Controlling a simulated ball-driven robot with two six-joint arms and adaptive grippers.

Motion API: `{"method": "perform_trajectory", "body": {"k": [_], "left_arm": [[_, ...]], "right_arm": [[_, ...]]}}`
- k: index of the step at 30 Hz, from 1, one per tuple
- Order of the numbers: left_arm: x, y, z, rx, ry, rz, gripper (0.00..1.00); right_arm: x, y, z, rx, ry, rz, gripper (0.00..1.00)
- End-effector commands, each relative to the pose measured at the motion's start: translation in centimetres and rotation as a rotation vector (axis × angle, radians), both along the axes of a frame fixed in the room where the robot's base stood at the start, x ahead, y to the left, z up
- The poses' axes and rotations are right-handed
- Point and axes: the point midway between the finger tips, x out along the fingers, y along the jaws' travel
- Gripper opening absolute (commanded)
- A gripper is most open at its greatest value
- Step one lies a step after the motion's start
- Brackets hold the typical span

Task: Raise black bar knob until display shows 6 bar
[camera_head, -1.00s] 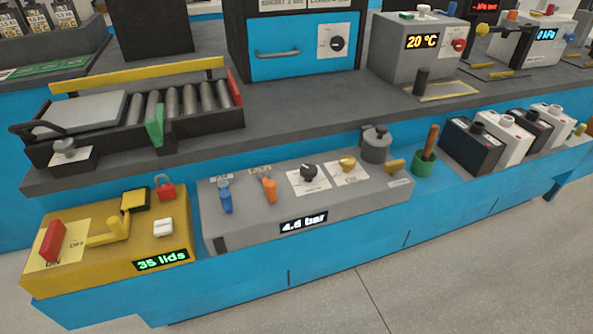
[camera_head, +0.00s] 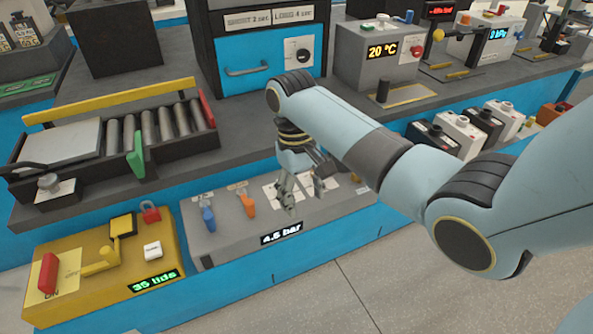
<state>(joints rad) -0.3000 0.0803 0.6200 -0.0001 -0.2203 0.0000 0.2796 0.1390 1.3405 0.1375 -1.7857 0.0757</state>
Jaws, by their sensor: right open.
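The grey control box (camera_head: 225,238) stands on the lower blue ledge. Its small black display (camera_head: 281,234) reads about 4.5 bar in white digits; the last digit is blurred. My right gripper (camera_head: 303,200) hangs over the box's right half, fingers pointing down and apart, with nothing visible held between them. The black bar knob is hidden behind the gripper, so I cannot tell whether the fingers touch it. My left gripper is not in view.
A blue lever (camera_head: 208,217) and an orange lever (camera_head: 247,204) stand left of the gripper. The yellow box (camera_head: 130,277) with a red switch (camera_head: 47,273) is further left. A conveyor (camera_head: 75,190) lies behind. My right arm covers much of the right side.

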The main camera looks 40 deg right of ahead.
Motion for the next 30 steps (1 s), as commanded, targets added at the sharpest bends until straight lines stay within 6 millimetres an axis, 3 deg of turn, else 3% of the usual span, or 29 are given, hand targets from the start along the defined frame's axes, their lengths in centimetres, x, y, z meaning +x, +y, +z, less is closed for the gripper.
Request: {"method": "perform_trajectory", "body": {"k": [1,3,6,8,11,24,30], "left_arm": [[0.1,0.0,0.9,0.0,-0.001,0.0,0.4],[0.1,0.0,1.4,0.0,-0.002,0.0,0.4],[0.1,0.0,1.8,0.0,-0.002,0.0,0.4],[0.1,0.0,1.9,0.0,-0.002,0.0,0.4],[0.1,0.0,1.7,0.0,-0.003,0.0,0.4],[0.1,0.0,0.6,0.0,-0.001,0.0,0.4],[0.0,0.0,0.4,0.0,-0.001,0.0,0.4]], "right_arm": [[2.3,-0.1,3.1,-0.001,-0.051,0.002,0.59],[4.9,-0.2,6.0,-0.004,-0.111,0.003,0.59],[6.9,-0.4,8.4,-0.008,-0.155,0.002,0.59],[7.5,-0.5,8.8,-0.009,-0.167,0.002,0.59],[7.7,-0.4,8.0,-0.008,-0.168,0.002,0.59],[7.6,-0.4,-0.2,-0.009,-0.167,0.002,0.59],[7.6,-0.4,-1.8,-0.009,-0.169,0.002,0.59]]}}
